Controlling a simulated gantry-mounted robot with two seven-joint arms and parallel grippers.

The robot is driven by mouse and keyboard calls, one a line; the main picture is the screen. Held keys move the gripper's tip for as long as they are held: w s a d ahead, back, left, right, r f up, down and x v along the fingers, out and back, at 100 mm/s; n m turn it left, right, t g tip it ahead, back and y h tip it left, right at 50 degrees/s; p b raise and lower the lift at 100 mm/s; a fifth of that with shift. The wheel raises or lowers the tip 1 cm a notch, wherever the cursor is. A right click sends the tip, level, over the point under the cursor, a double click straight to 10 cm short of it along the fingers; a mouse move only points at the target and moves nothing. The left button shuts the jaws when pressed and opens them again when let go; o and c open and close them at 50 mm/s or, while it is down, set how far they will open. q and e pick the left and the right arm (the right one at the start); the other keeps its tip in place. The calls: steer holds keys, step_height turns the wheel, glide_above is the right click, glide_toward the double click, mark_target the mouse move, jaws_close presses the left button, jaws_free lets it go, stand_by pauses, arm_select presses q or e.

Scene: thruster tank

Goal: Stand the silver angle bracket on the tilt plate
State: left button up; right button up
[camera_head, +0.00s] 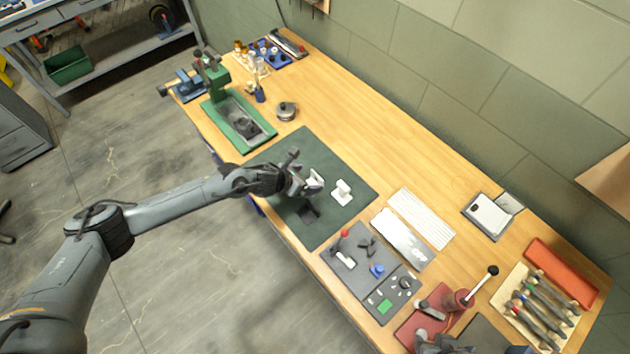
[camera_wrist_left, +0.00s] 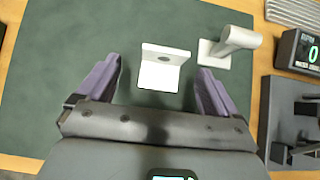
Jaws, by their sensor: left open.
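The silver angle bracket (camera_wrist_left: 165,72) is a small pale L-shaped piece with a dark hole, on the dark green mat. It also shows next to the gripper in the head view (camera_head: 316,181). My left gripper (camera_head: 305,178) is open above the mat. In the left wrist view its two purple-grey fingers (camera_wrist_left: 158,66) stand apart on either side of the bracket, not closed on it. I cannot tell for sure which piece is the tilt plate. Of the right arm, grey parts at the bottom edge of the head view may be mine; its jaws are not clear.
A white piece with a cylinder (camera_head: 342,193) stands close right of the bracket. Grey trays (camera_head: 345,262) with small parts, a silver plate (camera_head: 403,238) and a ribbed white sheet (camera_head: 421,217) lie right of the mat (camera_head: 345,217). A green machine (camera_head: 238,122) stands left.

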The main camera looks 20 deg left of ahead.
mark_target(316, 179)
arm_select(q)
steer(key=x, duration=0.3)
steer(key=shift+s+d+f, duration=0.1)
steer(key=shift+d+f, duration=0.05)
steer(key=shift+d, duration=0.2)
steer(key=shift+w+d+f, duration=0.15)
steer(key=shift+w+f, duration=0.2)
steer(key=c, duration=1.3)
steer(key=shift+o, duration=0.2)
